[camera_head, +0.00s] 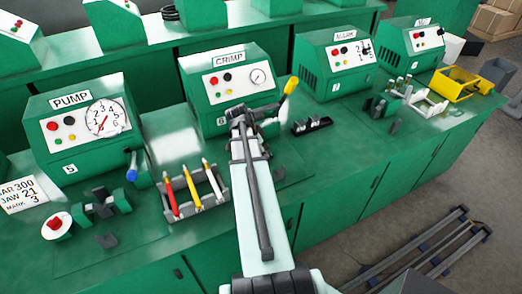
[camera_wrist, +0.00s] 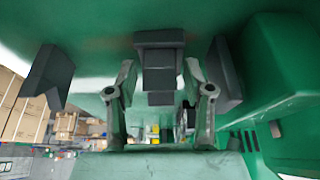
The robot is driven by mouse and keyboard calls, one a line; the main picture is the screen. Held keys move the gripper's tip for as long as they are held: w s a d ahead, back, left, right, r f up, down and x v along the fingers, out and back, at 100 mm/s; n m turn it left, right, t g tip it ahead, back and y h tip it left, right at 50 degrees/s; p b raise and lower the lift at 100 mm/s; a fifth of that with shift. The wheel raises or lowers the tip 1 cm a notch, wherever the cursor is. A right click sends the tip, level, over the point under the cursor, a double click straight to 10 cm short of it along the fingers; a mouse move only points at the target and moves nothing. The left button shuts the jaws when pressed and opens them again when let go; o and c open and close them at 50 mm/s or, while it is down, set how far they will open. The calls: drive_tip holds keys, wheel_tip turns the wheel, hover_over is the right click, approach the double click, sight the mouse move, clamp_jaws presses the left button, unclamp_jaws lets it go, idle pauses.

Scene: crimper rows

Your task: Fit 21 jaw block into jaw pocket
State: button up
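My gripper (camera_head: 240,118) is in front of the CRIMP machine (camera_head: 228,85), low over the bench. In the wrist view the two fingers of my gripper (camera_wrist: 160,82) stand apart on either side of a dark stepped block (camera_wrist: 159,55). Narrow gaps show beside the block, and I see no clear contact. I cannot tell whether this block is the 21 jaw block or part of the crimper; no number is readable. A dark rack (camera_head: 311,126) with small pale-marked pieces lies right of my gripper. The jaw pocket cannot be made out behind my arm.
A yellow-handled lever (camera_head: 290,87) rises right of my gripper. A pen holder (camera_head: 197,197), the PUMP machine (camera_head: 78,128) and a placard reading JAW 21 (camera_head: 24,194) are left. The MARK machine (camera_head: 337,62) and a yellow tray (camera_head: 458,84) are right. The bench's front edge is close.

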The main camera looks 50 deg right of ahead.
drive_tip(key=shift+r, duration=0.15)
drive_tip(key=b+v, duration=0.2)
drive_tip(key=v, duration=1)
idle(0.5)
